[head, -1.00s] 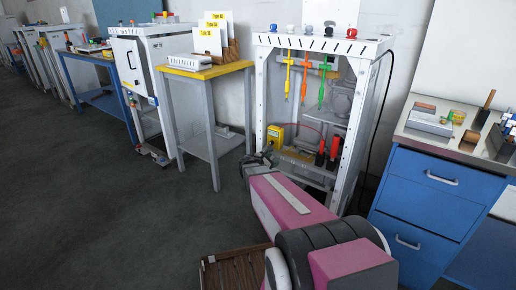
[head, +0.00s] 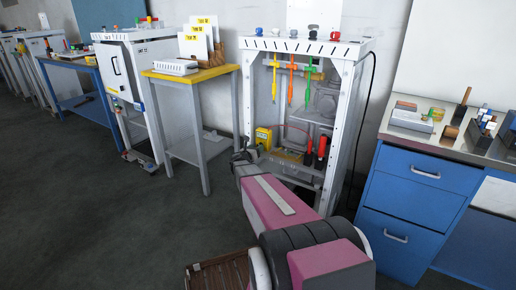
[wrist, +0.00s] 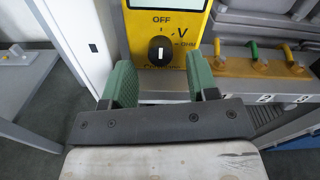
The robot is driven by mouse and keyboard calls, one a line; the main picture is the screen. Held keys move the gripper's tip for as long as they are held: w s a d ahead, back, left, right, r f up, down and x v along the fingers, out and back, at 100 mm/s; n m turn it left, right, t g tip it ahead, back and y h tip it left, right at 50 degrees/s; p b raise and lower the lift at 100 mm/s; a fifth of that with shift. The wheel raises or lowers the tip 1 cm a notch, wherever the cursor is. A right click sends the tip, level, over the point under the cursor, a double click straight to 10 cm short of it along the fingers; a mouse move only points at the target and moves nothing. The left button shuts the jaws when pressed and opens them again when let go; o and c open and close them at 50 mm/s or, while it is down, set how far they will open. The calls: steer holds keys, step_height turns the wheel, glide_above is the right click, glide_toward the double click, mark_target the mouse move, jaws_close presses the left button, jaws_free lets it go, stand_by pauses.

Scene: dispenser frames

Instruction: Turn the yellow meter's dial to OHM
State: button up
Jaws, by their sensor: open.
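The yellow meter (head: 263,138) stands on the left of a shelf in the white frame. In the wrist view the meter (wrist: 140,52) fills the top middle, with a round black dial (wrist: 160,50) on its face. The dial's white mark is upright, toward the OFF label; V and OHM are printed to its right. My gripper (wrist: 162,74) is open and empty, its two green fingers below and either side of the dial. They appear short of it; the exact gap is unclear. In the head view my gripper (head: 243,157) is just below left of the meter.
Small valves with yellow and green handles (wrist: 258,52) stand on a numbered ledge right of the meter. Red-handled tools (head: 315,151) stand right of the meter in the white frame (head: 333,140). A yellow-topped table (head: 190,72) is left, a blue cabinet (head: 415,200) right.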

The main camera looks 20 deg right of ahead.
steer(key=shift+x, duration=1.2)
steer(key=c, duration=0.9)
steer(key=shift+c, duration=0.2)
